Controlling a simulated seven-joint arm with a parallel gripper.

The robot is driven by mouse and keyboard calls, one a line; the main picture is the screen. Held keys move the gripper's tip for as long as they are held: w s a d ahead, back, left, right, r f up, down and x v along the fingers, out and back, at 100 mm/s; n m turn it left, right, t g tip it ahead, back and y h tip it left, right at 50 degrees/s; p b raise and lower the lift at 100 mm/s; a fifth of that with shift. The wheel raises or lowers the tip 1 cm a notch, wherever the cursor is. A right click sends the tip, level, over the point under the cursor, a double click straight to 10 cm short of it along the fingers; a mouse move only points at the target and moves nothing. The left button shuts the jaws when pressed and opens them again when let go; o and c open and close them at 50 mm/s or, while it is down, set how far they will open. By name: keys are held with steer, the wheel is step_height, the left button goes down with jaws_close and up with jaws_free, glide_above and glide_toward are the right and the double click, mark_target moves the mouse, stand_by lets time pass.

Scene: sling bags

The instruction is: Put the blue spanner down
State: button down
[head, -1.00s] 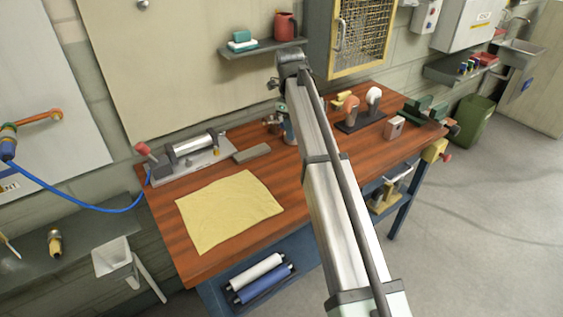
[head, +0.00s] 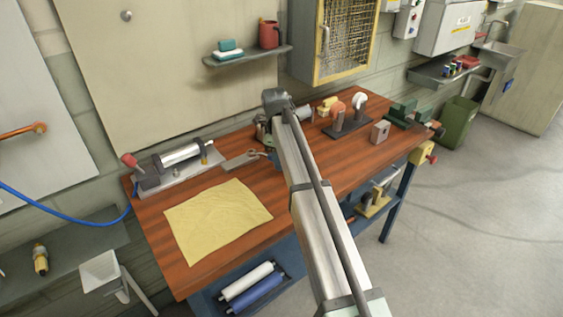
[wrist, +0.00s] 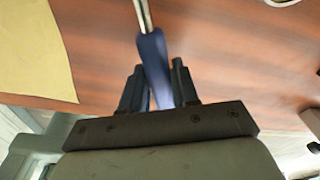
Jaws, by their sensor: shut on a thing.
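The blue spanner (wrist: 151,48) shows in the wrist view as a blue handle with a metal shaft running up out of the picture. My gripper (wrist: 158,82) is shut on its blue handle, with one dark finger on each side. Brown wooden bench top (wrist: 225,65) lies beyond it; I cannot tell whether the spanner touches the wood. In the head view my arm covers most of the gripper and the spanner, near the middle of the workbench (head: 290,190).
A yellow cloth (head: 217,220) lies on the front left of the bench. Behind it is a metal plate with a roller and red-knobbed lever (head: 178,158). A flat grey piece (head: 238,161) lies near the arm. A stand with round heads (head: 347,125) and a grey block (head: 380,132) are to the right.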

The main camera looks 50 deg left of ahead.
steer(key=shift+f, duration=0.5)
steer(key=shift+f, duration=0.35)
steer(key=c, duration=0.8)
jaws_free()
steer(key=shift+f, duration=0.1)
steer(key=shift+c, duration=0.2)
step_height(320, 180, up, 13)
steer(key=a, duration=0.1)
steer(key=shift+s, duration=0.25)
